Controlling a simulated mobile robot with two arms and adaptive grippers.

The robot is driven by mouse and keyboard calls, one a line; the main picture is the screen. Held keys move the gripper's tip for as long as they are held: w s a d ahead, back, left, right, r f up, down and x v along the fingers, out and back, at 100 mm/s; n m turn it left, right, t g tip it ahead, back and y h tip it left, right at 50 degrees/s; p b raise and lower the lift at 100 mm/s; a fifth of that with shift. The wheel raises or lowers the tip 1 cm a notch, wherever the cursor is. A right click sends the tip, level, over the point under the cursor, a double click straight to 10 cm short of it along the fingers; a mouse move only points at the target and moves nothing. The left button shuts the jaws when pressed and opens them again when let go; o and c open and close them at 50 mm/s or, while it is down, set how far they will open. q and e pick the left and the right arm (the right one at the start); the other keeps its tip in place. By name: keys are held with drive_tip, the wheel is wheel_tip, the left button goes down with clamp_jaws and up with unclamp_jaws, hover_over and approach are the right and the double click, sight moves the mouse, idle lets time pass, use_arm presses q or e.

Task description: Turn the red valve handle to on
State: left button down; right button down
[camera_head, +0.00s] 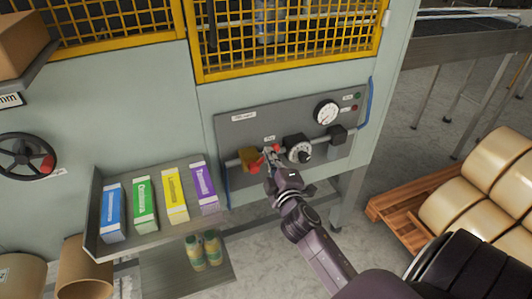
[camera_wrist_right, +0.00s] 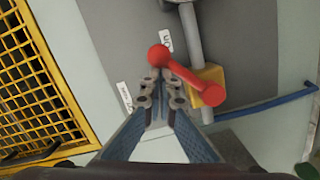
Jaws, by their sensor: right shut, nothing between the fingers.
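The red valve handle (camera_head: 256,167) sits on a brass-yellow valve body (camera_head: 246,155) on the grey control panel. In the right wrist view the red handle (camera_wrist_right: 186,74) slants from its pivot end over the yellow body (camera_wrist_right: 209,77) to a red ball end near a small white label. My right gripper (camera_head: 268,153) is just right of the handle in the head view. In the right wrist view its fingertips (camera_wrist_right: 161,80) are together and empty, close beside the handle's ball end; I cannot tell whether they touch it. My left gripper is not in view.
A shelf (camera_head: 153,232) with several coloured cartons stands left. A yellow mesh guard (camera_head: 290,38) is above.

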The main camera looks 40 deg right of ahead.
drive_tip(key=shift+s+d+f+m+y+p, duration=0.15)
drive_tip(key=shift+d+f+m+p, duration=0.4)
drive_tip(key=shift+m, duration=0.6)
drive_tip(key=shift+s+d+f+m+y+p, duration=0.1)
drive_tip(key=shift+d+f+m+y+p, duration=0.3)
drive_tip(key=shift+f+m, duration=0.6)
drive_tip(key=shift+s+d+f+m+h+p, duration=0.2)
drive_tip(key=shift+d+f+m, duration=0.35)
drive_tip(key=shift+m, duration=0.8)
drive_tip(key=shift+w+r, duration=0.1)
